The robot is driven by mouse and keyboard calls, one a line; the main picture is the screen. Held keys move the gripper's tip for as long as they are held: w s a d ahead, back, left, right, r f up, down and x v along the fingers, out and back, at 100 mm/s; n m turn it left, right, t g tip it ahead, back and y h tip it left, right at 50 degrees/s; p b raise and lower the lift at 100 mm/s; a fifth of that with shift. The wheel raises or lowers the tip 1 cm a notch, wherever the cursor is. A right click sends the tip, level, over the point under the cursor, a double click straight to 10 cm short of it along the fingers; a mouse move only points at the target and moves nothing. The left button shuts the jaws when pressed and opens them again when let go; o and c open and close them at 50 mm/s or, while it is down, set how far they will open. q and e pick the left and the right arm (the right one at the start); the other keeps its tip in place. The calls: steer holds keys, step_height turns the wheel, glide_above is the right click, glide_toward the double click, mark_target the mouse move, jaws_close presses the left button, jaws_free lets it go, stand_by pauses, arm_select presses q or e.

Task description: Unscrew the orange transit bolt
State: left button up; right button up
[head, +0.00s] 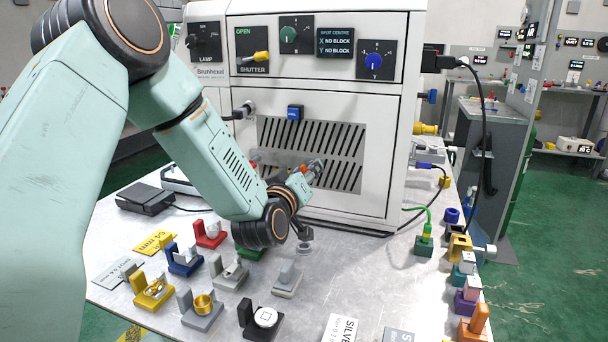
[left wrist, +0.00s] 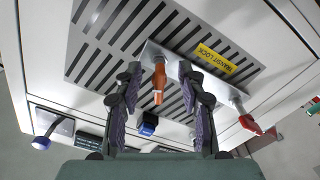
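The orange transit bolt (left wrist: 158,84) shows in the left wrist view on a grey bracket (left wrist: 172,62) across the slotted vent of the white machine. A yellow TRANSIT LOCK label (left wrist: 214,58) is beside it. My left gripper (left wrist: 160,74) is open, its two fingers on either side of the bolt with a visible gap on each side. In the head view my left gripper (head: 313,168) is at the machine's front panel (head: 370,135); it and the arm hide most of the bolt there. My right gripper is not in view.
A red-ended part (left wrist: 249,123) is at the bracket's other end. A blue button (head: 295,112) is above the vent. Several small coloured holders, one yellow (head: 153,290), stand on the table (head: 210,333) below my arm. A black cable (head: 484,130) hangs at right.

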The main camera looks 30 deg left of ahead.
arm_select(q)
steer(key=shift+p+v, duration=0.65)
steer(key=shift+v, duration=1.35)
steer(key=shift+c, duration=0.3)
steer(key=shift+c, duration=0.6)
steer(key=shift+w+a+f+m+p, duration=0.15)
steer(key=shift+w+m+p, duration=0.1)
steer(key=shift+w+p, duration=0.85)
steer(key=shift+w+a+m+p, duration=0.25)
steer(key=shift+w+p, duration=0.45)
steer(key=shift+p, duration=0.7)
steer(key=shift+d, duration=0.1)
steer(key=shift+c, duration=0.2)
